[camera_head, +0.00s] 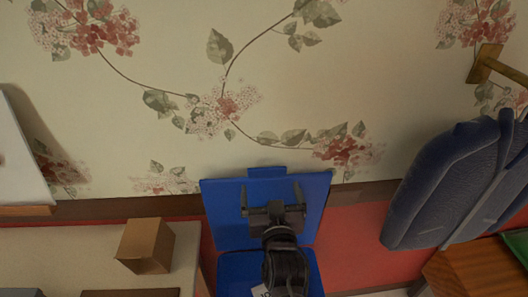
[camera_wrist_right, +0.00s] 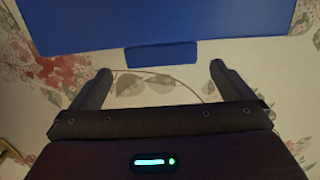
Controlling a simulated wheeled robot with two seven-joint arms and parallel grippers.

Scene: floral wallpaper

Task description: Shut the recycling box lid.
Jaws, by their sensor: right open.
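The blue recycling box (camera_head: 232,272) stands against the wall at the bottom centre of the head view. Its blue lid (camera_head: 316,205) is raised, standing up in front of the wallpaper, with a small tab (camera_head: 267,172) on its top edge. My right gripper (camera_head: 271,189) is in front of the lid, with its two fingers spread and nothing between them. In the right wrist view the lid (camera_wrist_right: 160,25) fills the top, and its tab (camera_wrist_right: 162,54) lies just beyond the open fingertips (camera_wrist_right: 160,70). Contact cannot be told. My arm hides part of the box. My left gripper is not in view.
A brown block (camera_head: 147,246) sits on a pale counter (camera_head: 60,250) left of the box. A dark blue padded object (camera_head: 450,180) stands at the right, near a wooden surface (camera_head: 475,270). The floral wall (camera_head: 340,70) is close behind the lid.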

